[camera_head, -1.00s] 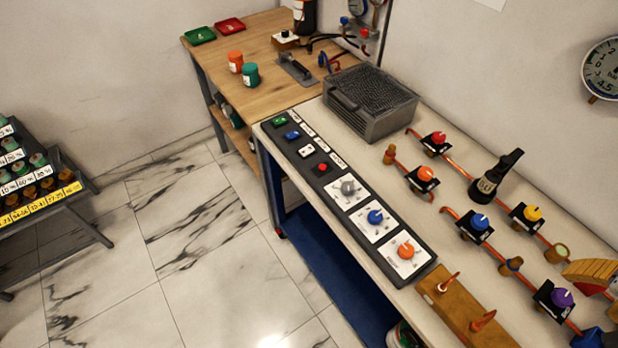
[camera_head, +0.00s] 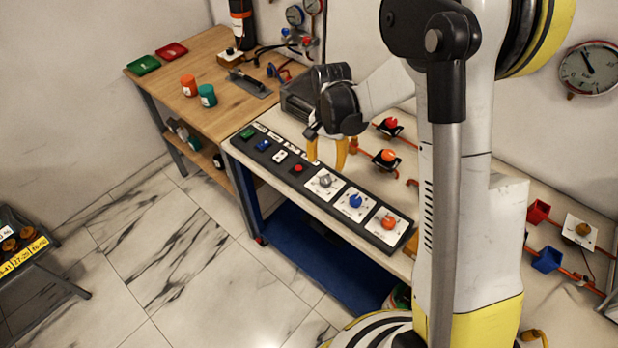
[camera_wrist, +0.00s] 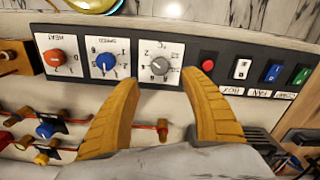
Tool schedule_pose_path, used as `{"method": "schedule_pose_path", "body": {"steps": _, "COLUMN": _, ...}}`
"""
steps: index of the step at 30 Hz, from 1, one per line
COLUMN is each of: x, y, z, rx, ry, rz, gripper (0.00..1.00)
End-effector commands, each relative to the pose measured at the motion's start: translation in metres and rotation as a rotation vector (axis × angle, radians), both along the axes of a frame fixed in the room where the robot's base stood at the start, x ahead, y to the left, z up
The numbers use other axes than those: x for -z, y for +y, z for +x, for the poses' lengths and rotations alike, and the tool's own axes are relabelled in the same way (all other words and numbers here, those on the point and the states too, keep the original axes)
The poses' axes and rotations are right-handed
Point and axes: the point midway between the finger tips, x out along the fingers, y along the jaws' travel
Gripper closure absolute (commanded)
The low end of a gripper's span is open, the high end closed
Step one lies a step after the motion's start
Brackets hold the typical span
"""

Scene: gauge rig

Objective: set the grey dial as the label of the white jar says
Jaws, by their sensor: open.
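The grey dial (camera_head: 325,180) sits on a white plate in the black control panel (camera_head: 277,172), left of the blue dial (camera_head: 355,201). In the wrist view the grey dial (camera_wrist: 160,66) is on its white scale plate, between the blue dial (camera_wrist: 106,62) and the red button (camera_wrist: 208,65). My gripper (camera_head: 326,160) is open and empty above the panel, close to the grey dial. In the wrist view its two yellow fingers (camera_wrist: 163,88) point toward the panel, apart from each other and from the dial. I see no white jar in these frames.
An orange-red dial (camera_head: 387,221) is at the panel's near end. Several switches lie beyond the red button. An orange jar (camera_head: 188,85) and a teal jar (camera_head: 207,95) stand on the wooden table. Valves on copper pipes line the bench's wall side.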

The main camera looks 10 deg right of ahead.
Motion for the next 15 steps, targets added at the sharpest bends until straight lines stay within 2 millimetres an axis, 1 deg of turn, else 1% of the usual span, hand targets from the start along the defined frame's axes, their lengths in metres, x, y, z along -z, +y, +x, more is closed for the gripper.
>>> {"method": "schedule_pose_path", "body": {"steps": 1, "x": 0.011, "y": 0.0, "z": 0.0, "rx": -0.001, "ry": 0.0, "rz": 0.0, "gripper": 0.47}}
{"method": "schedule_pose_path", "body": {"steps": 9, "x": 0.065, "y": 0.0, "z": 0.001, "rx": -0.002, "ry": -0.001, "rz": 0.0, "gripper": 0.47}}
{"method": "schedule_pose_path", "body": {"steps": 12, "x": 0.08, "y": 0.0, "z": 0.001, "rx": -0.002, "ry": -0.001, "rz": 0.0, "gripper": 0.47}}
{"method": "schedule_pose_path", "body": {"steps": 15, "x": 0.089, "y": 0.0, "z": 0.0, "rx": -0.002, "ry": -0.002, "rz": 0.0, "gripper": 0.47}}
